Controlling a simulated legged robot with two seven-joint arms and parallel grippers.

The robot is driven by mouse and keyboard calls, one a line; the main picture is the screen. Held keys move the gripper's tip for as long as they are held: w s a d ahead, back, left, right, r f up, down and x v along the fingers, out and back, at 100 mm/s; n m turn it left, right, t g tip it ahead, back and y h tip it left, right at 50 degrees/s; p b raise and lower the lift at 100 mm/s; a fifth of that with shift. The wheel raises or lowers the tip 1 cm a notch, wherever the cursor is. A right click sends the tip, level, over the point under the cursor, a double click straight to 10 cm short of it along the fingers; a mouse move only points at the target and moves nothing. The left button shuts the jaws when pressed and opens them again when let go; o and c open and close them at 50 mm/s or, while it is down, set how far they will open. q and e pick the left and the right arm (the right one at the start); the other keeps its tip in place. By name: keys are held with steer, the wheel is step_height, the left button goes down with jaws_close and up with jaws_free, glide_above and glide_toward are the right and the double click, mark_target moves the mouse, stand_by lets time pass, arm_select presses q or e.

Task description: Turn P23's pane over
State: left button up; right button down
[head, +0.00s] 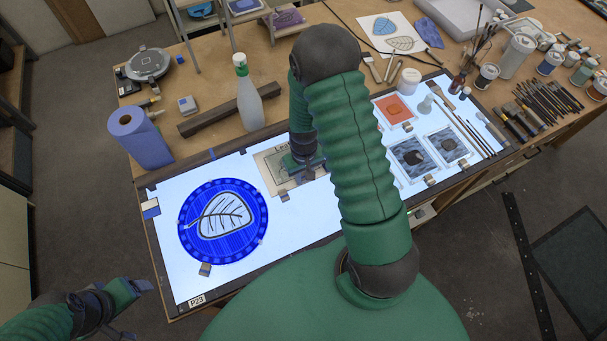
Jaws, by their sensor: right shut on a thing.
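The P23 label (197,300) sits at the front-left corner of the lit table (168,262). The round blue pane (250,231) with a pale leaf outlined in dark lines lies flat at the table's left end. My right gripper (301,168) is low over a tan card (267,160), right of and behind the pane, apart from it. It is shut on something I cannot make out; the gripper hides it. My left gripper (138,290) is beyond the table's front-left edge, apart from the pane; its jaws do not show clearly.
An orange pane (394,111) and textured panes (412,160) lie right, beside brushes (470,130). My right arm hides the table's middle.

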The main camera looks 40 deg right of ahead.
steer(key=c, duration=1.1)
jaws_free()
steer(key=shift+s+a+f, duration=0.15)
steer(key=shift+s+a, duration=0.1)
steer(key=shift+s, duration=0.15)
steer(key=shift+w+a, duration=0.1)
